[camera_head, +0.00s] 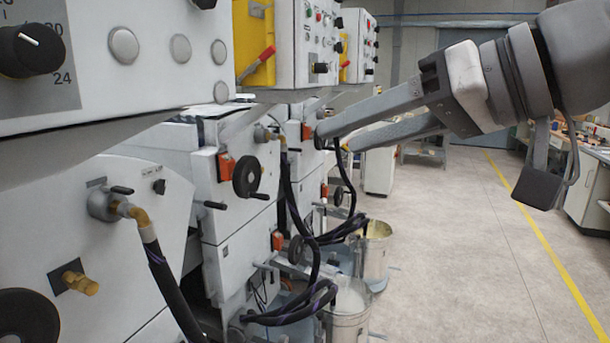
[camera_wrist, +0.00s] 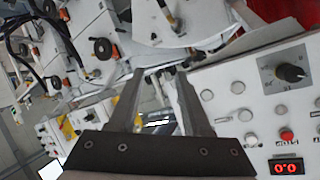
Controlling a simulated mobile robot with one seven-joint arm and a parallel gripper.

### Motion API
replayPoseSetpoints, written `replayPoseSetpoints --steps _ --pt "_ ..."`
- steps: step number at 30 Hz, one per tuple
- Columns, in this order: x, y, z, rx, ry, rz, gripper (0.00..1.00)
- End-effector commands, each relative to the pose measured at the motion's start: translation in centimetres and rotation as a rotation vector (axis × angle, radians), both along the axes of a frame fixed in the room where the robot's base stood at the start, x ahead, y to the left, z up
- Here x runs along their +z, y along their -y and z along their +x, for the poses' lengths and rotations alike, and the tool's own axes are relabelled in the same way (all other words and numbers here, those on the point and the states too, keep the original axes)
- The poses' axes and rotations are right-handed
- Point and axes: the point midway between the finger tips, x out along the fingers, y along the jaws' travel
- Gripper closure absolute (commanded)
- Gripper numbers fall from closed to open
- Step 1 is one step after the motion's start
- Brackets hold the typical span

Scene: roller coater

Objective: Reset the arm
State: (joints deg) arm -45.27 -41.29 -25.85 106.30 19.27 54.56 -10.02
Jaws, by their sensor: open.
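My gripper (camera_head: 333,140) reaches in from the upper right in the head view, with its two long grey fingers pointing left toward the coating machine. The fingers are apart with nothing between them. My gripper also shows in the wrist view (camera_wrist: 157,82), with the fingers spread and empty. Machine parts lie behind the fingers there, and I cannot tell how far off they are. Part of the machine front behind the fingers is hidden in the head view.
The white roller coater (camera_head: 225,185) fills the left side, with protruding knobs, valves and a black handwheel (camera_head: 247,173). Dark hoses (camera_head: 310,250) run down to metal buckets (camera_head: 347,312). A control panel (camera_wrist: 262,100) shows in the wrist view. The floor (camera_head: 450,250) at right is clear.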

Motion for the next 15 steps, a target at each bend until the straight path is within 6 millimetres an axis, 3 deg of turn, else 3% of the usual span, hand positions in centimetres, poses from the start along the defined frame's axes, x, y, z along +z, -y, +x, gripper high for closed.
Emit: replayPoseSetpoints --steps 1,8,15 --pt "-2.3 0.3 -0.1 -0.043 -0.027 -0.049 0.51" --pt "-12.3 1.9 -1.0 -0.215 -0.153 -0.262 0.51" --pt "-22.5 5.4 -3.0 -0.395 -0.311 -0.474 0.51"
